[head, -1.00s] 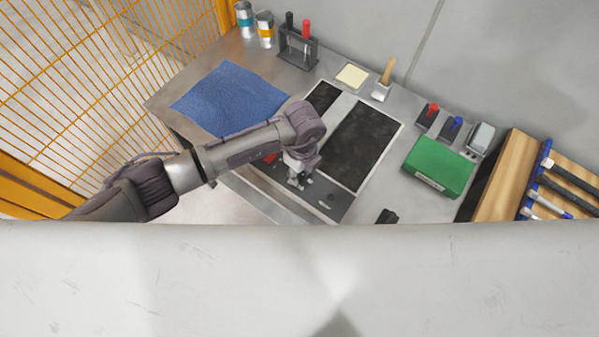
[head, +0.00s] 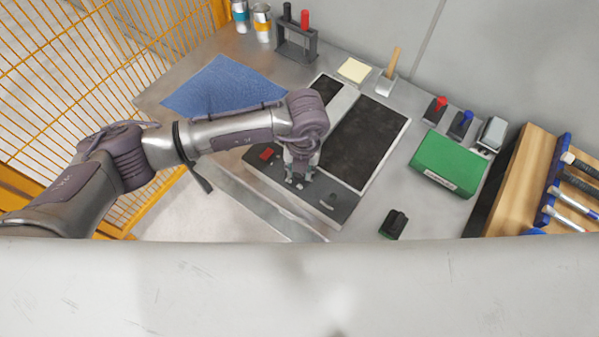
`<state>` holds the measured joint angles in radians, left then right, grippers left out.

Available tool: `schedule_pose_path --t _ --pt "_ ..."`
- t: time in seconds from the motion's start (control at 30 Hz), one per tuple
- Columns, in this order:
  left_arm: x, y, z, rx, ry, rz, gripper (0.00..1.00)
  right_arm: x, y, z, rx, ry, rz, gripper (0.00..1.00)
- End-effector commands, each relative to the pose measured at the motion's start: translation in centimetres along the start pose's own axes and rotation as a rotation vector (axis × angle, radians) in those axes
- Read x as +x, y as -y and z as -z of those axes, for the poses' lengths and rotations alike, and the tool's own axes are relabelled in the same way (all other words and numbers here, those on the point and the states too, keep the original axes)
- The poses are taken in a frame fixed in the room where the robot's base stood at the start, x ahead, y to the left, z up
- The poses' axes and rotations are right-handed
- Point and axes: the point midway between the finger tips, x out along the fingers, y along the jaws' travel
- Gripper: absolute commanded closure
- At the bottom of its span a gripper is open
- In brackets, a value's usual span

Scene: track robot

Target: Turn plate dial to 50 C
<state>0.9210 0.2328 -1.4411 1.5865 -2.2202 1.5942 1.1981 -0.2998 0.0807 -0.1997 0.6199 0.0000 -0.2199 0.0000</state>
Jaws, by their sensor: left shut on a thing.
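The hot plate unit (head: 363,138) lies on the metal bench, with a dark plate surface and a grey control panel (head: 341,199) at its near edge. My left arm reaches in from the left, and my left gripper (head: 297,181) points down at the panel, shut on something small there. The dial is hidden by the fingers, so its setting cannot be read. A red switch (head: 266,154) shows on the panel left of the gripper. My right gripper is not in view.
A blue cloth (head: 222,88) lies at the left. A green box (head: 447,163), a small black object (head: 393,224) and a wooden tool rack (head: 521,180) are to the right. A dark rack (head: 297,47) and cans (head: 262,22) stand at the back. A yellow mesh fence is at far left.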

Motion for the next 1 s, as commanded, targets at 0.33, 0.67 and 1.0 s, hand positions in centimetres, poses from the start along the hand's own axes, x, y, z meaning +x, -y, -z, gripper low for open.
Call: schedule_pose_path --t 0.33,0.67,1.0 --pt "0.6 0.0 -0.1 0.327 0.023 -0.002 1.0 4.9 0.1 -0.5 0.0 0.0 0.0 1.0" --pt "0.4 0.1 0.0 0.597 0.037 -0.001 1.0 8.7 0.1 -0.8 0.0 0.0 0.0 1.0" --pt "0.1 0.1 0.1 0.752 0.044 0.0 1.0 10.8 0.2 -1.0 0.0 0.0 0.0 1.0"
